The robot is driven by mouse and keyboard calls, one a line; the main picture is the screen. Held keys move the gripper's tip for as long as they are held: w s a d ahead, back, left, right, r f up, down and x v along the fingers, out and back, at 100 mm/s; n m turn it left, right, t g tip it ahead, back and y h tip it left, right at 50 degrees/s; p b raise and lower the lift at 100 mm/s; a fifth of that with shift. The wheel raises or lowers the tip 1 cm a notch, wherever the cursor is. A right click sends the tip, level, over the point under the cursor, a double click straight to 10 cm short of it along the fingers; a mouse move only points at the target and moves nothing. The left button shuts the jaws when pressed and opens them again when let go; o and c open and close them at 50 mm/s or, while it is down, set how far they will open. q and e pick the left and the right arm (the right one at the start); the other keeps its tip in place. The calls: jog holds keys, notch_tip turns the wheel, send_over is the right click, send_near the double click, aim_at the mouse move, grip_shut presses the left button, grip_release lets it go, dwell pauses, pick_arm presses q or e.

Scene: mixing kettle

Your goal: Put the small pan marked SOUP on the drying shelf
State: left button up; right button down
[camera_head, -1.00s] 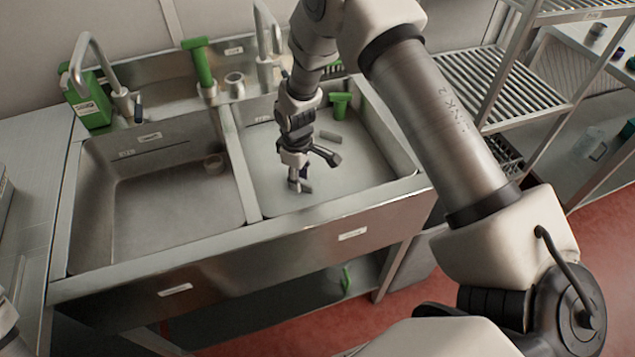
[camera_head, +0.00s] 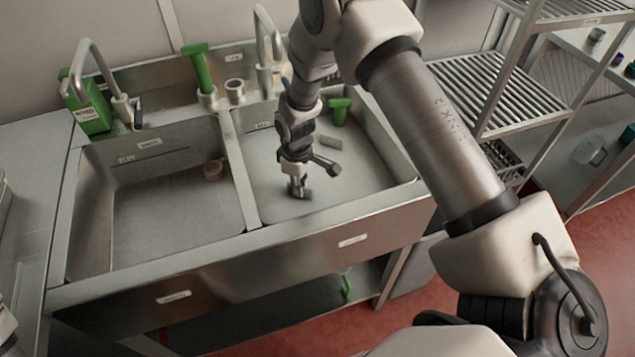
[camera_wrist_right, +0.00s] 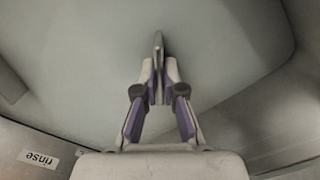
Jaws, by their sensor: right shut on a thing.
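My right gripper (camera_head: 300,190) points down into the right basin (camera_head: 262,178) of the sink. In the right wrist view its fingers (camera_wrist_right: 158,80) are closed on a thin grey metal piece (camera_wrist_right: 158,42), seen nearly edge-on. Too little of this piece shows to tell if it is part of the small pan, and I can read no SOUP mark. My left gripper is not in view.
A green thing (camera_head: 340,108) is at the right basin's rear. A rinse label (camera_wrist_right: 38,158) marks its rim.

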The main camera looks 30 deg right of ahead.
notch_tip(320, 180, up, 11)
jog(key=p, duration=0.7)
jog(key=shift+p, duration=0.3)
